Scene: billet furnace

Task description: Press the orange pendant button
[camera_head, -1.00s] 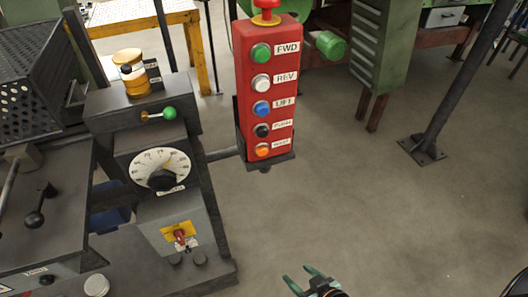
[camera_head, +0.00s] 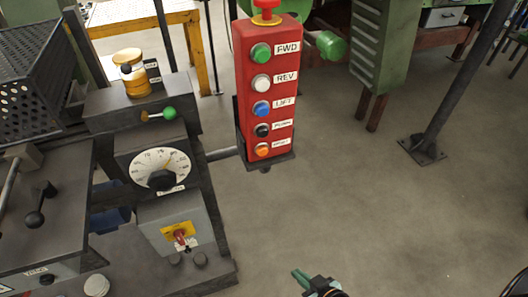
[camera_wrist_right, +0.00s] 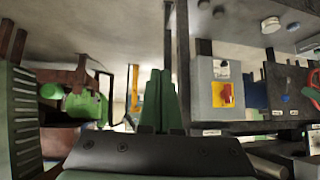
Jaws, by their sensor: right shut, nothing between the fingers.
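The red pendant box (camera_head: 267,85) hangs upright in the middle of the head view, with a column of labelled buttons. The orange button (camera_head: 263,149) is the lowest, beside a white label. Above it are black, blue, white and green buttons, and a red mushroom knob (camera_head: 266,5) tops the box. My right gripper (camera_head: 302,277) is at the bottom edge of the head view, well below the pendant and apart from it. In the right wrist view its green fingers (camera_wrist_right: 155,98) are together, with nothing between them. My left gripper is not in view.
A grey control stand (camera_head: 165,180) with a dial and a red-yellow switch (camera_head: 180,235) stands left of the pendant. The switch also shows in the right wrist view (camera_wrist_right: 226,94). A dark post (camera_head: 455,80) rises at the right. The floor (camera_head: 340,200) right of the pendant is clear.

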